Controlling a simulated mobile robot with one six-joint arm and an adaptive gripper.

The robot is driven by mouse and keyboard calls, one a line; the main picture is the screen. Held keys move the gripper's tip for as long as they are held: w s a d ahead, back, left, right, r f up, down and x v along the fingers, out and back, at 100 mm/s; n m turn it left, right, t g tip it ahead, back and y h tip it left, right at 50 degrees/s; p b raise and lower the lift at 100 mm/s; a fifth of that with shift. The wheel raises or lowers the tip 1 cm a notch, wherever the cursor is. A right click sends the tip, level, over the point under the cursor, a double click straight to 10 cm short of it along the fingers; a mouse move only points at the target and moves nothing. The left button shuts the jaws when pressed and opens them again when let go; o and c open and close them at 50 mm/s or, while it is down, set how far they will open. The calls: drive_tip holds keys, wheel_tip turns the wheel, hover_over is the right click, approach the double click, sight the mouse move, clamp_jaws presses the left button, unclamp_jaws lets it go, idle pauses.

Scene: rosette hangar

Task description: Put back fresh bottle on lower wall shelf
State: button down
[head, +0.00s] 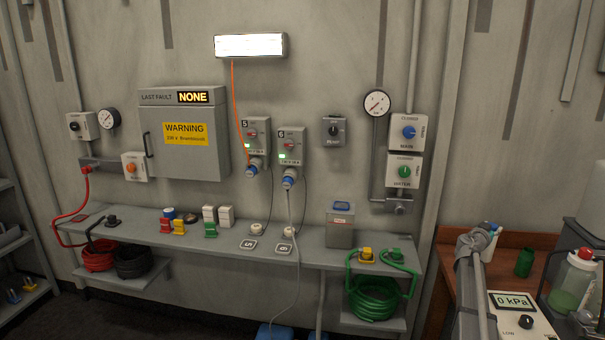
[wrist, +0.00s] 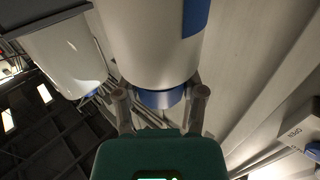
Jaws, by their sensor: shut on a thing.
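In the wrist view my gripper (wrist: 160,97) is shut on the blue neck of a large white bottle (wrist: 145,45), one finger on each side. The bottle has a blue patch at its upper right, and its far end runs out of the picture. A second white bottle-like container (wrist: 62,52) is at the left of the wrist view, apart from my fingers. I cannot tell which one the task calls fresh. Neither white container shows clearly in the head view. I cannot pick out a lower wall shelf for bottles in either view.
In the head view a long grey bench (head: 190,238) with small parts runs along the wall. A grey electrical box (head: 183,165) hangs above it. A box marked OPEN (wrist: 302,125) is close in the wrist view.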

drive_tip(key=shift+r+p, duration=1.7)
drive_tip(key=shift+r, duration=0.35)
drive_tip(key=shift+f+b, duration=1.9)
drive_tip(key=shift+f, duration=0.05)
drive_tip(key=shift+r, duration=0.15)
wheel_tip(320, 180, up, 7)
drive_tip(key=p, duration=0.7)
wheel_tip(320, 180, down, 7)
drive_tip(key=b, duration=0.7)
